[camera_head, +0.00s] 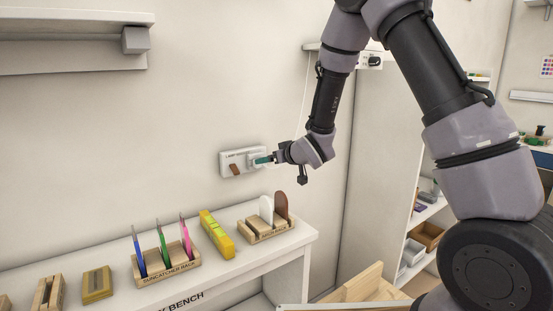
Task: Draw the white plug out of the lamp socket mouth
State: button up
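A white socket panel (229,158) is mounted on the wall above the bench. A small white block (253,157) at the panel's right part looks like the white plug, seated against the panel. My gripper (262,160) reaches in from the right, with its teal fingertips at this block. The fingertips are too small and overlapped to show whether they are around the plug or only touching it. The socket mouth itself is hidden behind the plug and fingers. A brown piece (235,169) sits at the panel's lower left part.
Below is a white bench (310,234) carrying a suncatcher rack (168,270), a yellow box (217,234), and a wooden rack (266,231) with a white and a brown piece. A wall shelf (75,20) is at upper left. The wall around the panel is clear.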

aim_at(262, 165)
jog(key=x, duration=0.7)
grip_shut()
dwell(0.3)
jog(key=shift+s+d, duration=0.5)
jog(key=shift+s, duration=0.15)
dwell(0.9)
jog(key=shift+s+d, duration=0.65)
jog(key=shift+s, duration=0.3)
notch_tip(262, 165, up, 7)
jog(key=shift+s+d+f, duration=0.2)
jog(key=shift+s+d, duration=0.05)
jog(key=shift+s, duration=0.15)
